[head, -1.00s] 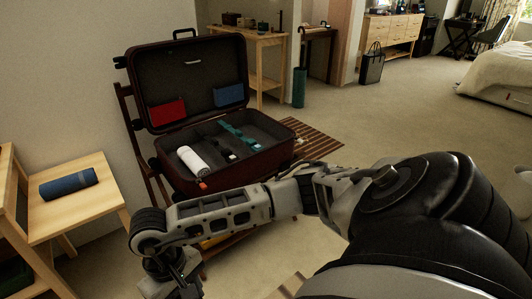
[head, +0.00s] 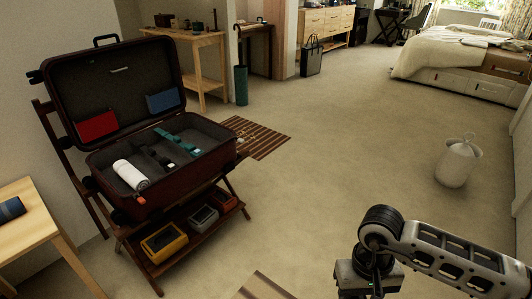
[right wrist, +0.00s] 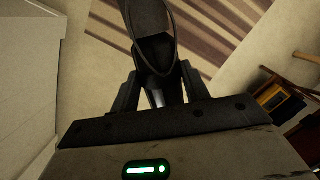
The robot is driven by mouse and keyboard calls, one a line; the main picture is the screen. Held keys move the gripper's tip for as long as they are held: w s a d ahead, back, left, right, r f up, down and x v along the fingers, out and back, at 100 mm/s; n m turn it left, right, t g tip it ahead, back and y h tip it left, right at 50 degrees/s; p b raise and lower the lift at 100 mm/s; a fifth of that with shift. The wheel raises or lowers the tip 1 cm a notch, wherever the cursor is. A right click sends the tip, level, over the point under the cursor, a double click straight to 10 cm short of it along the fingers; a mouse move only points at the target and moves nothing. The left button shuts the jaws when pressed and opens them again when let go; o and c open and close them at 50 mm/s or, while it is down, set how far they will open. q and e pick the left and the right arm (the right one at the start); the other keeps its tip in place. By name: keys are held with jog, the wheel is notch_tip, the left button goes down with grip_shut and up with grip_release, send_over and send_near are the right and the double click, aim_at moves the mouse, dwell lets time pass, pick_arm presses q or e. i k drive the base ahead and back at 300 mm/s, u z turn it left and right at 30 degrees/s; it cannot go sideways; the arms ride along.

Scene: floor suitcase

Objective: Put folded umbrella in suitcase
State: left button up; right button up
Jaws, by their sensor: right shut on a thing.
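The open dark-red suitcase (head: 200,172) stands on a wooden rack at the left of the head view, lid raised. A white cylinder (head: 131,174), a teal strap-like item (head: 178,141) and small dark items lie inside it. My right gripper (right wrist: 160,88) is shut on a dark, elongated thing (right wrist: 150,20) in the right wrist view; it may be the folded umbrella, but I cannot be sure. In the head view my right gripper is low, right of the suitcase over the floor, its fingertips out of frame. My left gripper is not in view.
Yellow, grey and orange cases sit on the rack's lower shelf (head: 185,252). A striped rug (head: 258,138) lies behind the suitcase.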

aim_at(201, 148)
jog(key=z, duration=0.45)
jog(key=i, duration=5.05)
jog(key=u, duration=4.8)
jog(key=i, duration=0.55)
jog(key=u, duration=0.15)
